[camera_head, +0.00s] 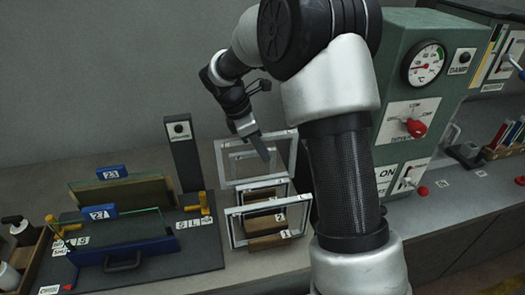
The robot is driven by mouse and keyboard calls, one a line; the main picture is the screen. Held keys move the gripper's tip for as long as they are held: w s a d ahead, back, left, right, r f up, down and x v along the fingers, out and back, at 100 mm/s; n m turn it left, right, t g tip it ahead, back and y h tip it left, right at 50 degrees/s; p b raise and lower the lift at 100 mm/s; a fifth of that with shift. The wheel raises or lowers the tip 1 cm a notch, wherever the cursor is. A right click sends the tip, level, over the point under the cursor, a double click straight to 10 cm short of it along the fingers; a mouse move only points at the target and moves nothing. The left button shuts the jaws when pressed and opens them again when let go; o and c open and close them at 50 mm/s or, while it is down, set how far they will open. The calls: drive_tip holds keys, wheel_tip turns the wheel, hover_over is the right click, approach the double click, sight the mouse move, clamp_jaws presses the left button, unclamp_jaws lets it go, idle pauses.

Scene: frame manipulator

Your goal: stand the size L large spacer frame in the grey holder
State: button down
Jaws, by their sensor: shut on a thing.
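Several rectangular grey-white spacer frames stand one behind another in the centre of the head view. A front frame (230,230) stands around brown blocks numbered 1 and 2. A large back frame (222,165) reaches higher, with its top edge near the wrist. My gripper (264,155) points down at this back frame and is shut, apparently on a frame; its fingertips overlap the frame's opening. The size letters on the frames are too small to read. I cannot make out the grey holder for certain, and my arm hides the area right of the frames.
A dark post (183,155) stands close left of the frames. A green machine (405,85) with gauge and red knob stands right. Some bare bench lies before the frames.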

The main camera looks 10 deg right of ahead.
sight(266, 135)
wheel_tip(266, 135, up, 8)
drive_tip(key=p, duration=0.5)
drive_tip(key=shift+f+p, duration=0.15)
drive_tip(key=shift+p, duration=0.2)
drive_tip(key=shift+r+b, duration=0.35)
drive_tip(key=shift+r, duration=0.55)
